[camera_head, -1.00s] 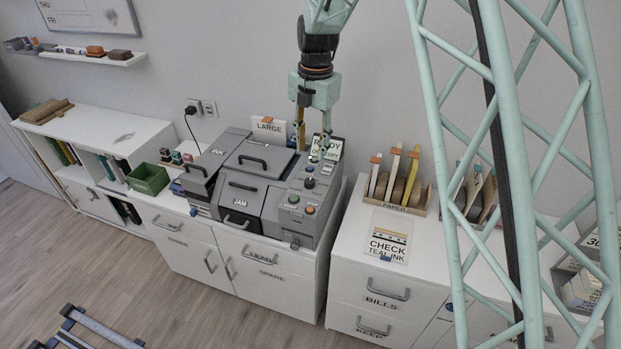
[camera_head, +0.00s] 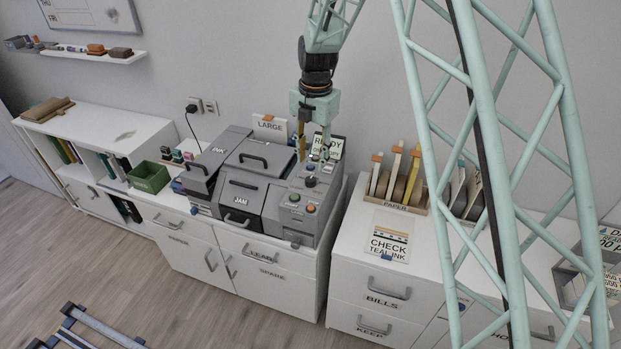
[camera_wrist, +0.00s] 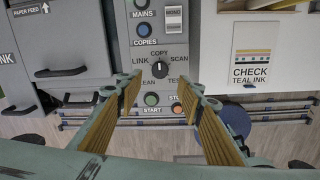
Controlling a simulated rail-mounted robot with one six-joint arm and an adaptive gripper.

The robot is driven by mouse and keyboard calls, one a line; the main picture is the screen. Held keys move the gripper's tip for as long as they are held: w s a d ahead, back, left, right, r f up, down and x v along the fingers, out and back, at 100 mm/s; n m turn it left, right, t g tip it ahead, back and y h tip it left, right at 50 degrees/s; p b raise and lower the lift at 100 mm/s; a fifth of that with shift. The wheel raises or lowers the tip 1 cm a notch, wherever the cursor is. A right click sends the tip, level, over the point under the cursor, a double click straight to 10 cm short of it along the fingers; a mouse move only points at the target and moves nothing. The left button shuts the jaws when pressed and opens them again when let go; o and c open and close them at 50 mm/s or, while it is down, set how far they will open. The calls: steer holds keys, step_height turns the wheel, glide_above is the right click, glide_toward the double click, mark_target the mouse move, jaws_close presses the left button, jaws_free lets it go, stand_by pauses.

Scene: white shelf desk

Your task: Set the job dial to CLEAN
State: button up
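The job dial (camera_wrist: 159,72) is a round black knob on the grey machine's control panel. Its white mark points up to COPY in the wrist view. The dial also shows in the head view (camera_head: 310,182). My gripper (camera_wrist: 160,88) is open and empty, its ribbed fingers apart on either side of the dial in the picture. In the head view my gripper (camera_head: 313,153) points down above the back of the panel, apart from the dial.
A green START button (camera_wrist: 151,99) and an orange STOP button (camera_wrist: 178,107) lie just below the dial. A blue COPIES button (camera_wrist: 143,30) sits above it. The READY display (camera_head: 330,147) stands close behind my fingers. A paper rack (camera_head: 396,190) is to the right.

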mark_target(310, 179)
steer(key=shift+w+a+f, duration=0.1)
steer(key=shift+f, duration=2.05)
steer(key=shift+a+f, duration=0.1)
steer(key=shift+f, duration=2)
steer(key=shift+c, duration=0.4)
steer(key=c, duration=0.8)
